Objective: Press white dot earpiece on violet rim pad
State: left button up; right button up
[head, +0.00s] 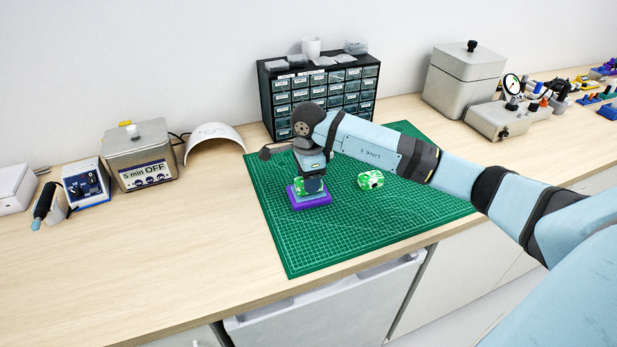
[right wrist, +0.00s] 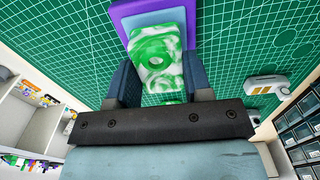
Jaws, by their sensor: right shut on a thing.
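My right gripper (head: 311,178) is shut on a green-and-white marbled earpiece (head: 304,188). In the right wrist view the earpiece (right wrist: 157,52) sits between the two dark fingers of the gripper (right wrist: 158,78). The violet rim pad (head: 322,201) lies on the green mat directly below the held earpiece. In the right wrist view its violet rim and pale blue inside (right wrist: 128,14) show behind the earpiece. I cannot tell whether earpiece and pad touch, and I cannot make out a white dot. A second green-and-white piece (head: 370,180) lies on the mat to the right.
The green cutting mat (head: 290,250) is mostly clear. A drawer cabinet (head: 283,105) stands behind it. A grey box with a display (head: 138,158) and a white curved cover (head: 214,138) stand left. Metal boxes (head: 462,85) stand at the back right.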

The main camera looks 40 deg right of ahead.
jog(key=shift+f+b, duration=0.3)
jog(key=shift+f, duration=0.05)
dwell(1.4)
jog(key=o, duration=1.1)
jog(key=shift+c, duration=0.2)
jog(key=shift+r, duration=0.15)
notch_tip(320, 180, up, 14)
jog(key=shift+f+b, duration=0.2)
jog(key=shift+b, duration=0.1)
jog(key=shift+s+f, duration=0.1)
jog(key=shift+f, duration=0.05)
